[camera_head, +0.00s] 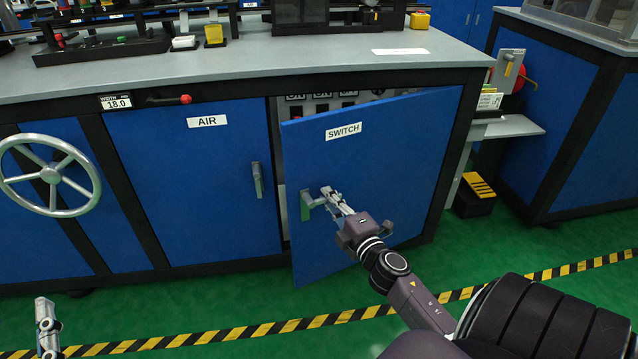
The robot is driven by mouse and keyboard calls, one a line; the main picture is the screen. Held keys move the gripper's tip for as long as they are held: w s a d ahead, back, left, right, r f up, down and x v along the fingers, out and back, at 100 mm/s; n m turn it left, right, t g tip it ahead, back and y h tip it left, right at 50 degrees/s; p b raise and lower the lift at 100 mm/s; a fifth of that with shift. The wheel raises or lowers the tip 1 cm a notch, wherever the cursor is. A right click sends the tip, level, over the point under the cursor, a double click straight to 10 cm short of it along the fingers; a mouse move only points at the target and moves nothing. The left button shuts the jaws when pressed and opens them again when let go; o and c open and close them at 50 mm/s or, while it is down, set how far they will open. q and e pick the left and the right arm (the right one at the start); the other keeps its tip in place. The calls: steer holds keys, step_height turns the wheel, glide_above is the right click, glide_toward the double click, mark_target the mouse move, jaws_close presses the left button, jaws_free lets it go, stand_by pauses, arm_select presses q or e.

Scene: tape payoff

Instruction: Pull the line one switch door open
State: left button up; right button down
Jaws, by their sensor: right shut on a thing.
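The blue door labelled SWITCH (395,137) stands partly open, its left edge swung out from the cabinet front and its right side at the frame. A switch panel (330,101) with several labels and dark knobs shows in the gap above it. My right gripper (328,198) is shut on the door's handle (306,205) near the door's left edge; the fingers hide part of the handle. My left gripper (46,318) shows only in part at the lower left, away from the door, and whether it is open is unclear.
The shut AIR door (207,180) with its own handle is left of the switch door. A handwheel (51,174) is at the far left. A yellow-and-black step (476,190) stands right of the cabinet. Green floor with a striped line (300,323) lies clear in front.

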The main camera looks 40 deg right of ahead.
steer(key=s+n+y, duration=0.1)
steer(key=s+y, duration=0.1)
steer(key=s, duration=0.5)
steer(key=shift+a+n+t+y, duration=0.3)
steer(key=shift+a+n+y, duration=0.05)
steer(key=shift+n+y, duration=0.05)
steer(key=shift+f, duration=0.1)
steer(key=c, duration=2)
jaws_free()
steer(key=shift+o, duration=0.2)
steer(key=s+a, duration=0.1)
steer(key=s, duration=1.1)
steer(key=shift+a, duration=0.1)
